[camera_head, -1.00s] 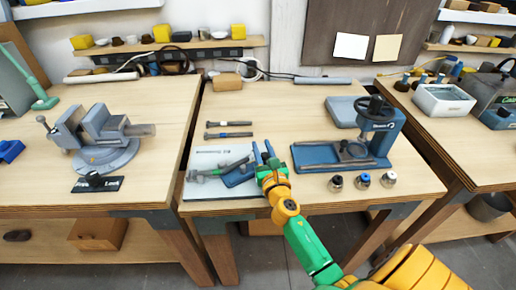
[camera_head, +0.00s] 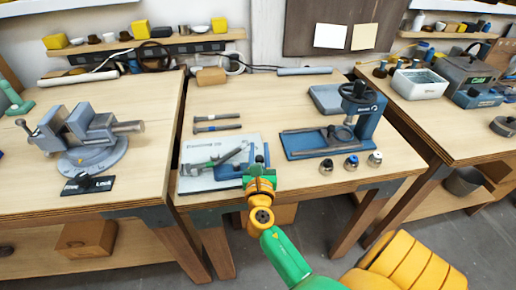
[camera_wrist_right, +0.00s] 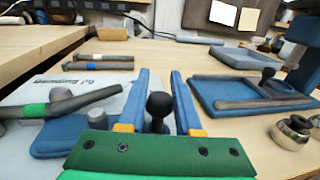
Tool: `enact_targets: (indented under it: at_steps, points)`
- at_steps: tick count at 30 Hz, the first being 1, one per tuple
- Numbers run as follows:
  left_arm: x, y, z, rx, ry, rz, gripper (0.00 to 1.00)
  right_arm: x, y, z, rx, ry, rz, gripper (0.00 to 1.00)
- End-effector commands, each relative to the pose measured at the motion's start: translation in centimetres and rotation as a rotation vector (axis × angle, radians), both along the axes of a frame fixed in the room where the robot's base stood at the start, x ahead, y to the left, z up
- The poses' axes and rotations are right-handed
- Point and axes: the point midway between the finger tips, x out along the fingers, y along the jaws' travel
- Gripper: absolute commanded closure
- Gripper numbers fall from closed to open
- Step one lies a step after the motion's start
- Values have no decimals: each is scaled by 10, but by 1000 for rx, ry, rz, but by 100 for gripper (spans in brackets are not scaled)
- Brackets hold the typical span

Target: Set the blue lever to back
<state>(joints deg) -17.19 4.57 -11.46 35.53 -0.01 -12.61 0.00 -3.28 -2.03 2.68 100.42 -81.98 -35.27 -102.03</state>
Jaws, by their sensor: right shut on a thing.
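The blue lever shows as a black ball knob on a dark stem (camera_wrist_right: 158,105) in the right wrist view. It stands between the two blue fingers of my right gripper (camera_wrist_right: 163,108), which is shut on it. In the head view the right gripper (camera_head: 256,157) is at the right side of the pale board, and it hides the lever there. A blue block (camera_head: 229,171) lies beside the gripper on the board. The lever's foot and any position marks are hidden. My left gripper is not in view.
A grey bar with a green band (camera_head: 218,160) lies on the pale board (camera_head: 194,183) left of the gripper. A blue press (camera_head: 306,141) and several small round parts (camera_head: 351,162) stand to the right. A grey vise (camera_head: 91,136) is on the left table.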

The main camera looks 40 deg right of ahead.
Motion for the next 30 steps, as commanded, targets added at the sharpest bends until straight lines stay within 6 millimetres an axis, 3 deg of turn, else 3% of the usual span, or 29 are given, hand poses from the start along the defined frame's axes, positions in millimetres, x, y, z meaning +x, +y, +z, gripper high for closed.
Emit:
enact_targets:
  at_steps: [8, 9, 12, 21, 30]
  points:
    - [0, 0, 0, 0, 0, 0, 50, -1, -1, -3, 1, 7, -3, 100]
    - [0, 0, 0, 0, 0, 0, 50, -1, -1, -3, 1, 7, -3, 62]
    - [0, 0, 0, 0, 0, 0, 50, -1, -1, -2, 0, 6, -3, 38]
    - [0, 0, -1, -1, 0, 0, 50, -2, 1, -2, -1, 4, -1, 38]
    - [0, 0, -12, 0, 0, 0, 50, -49, 35, -5, 2, 6, -2, 38]
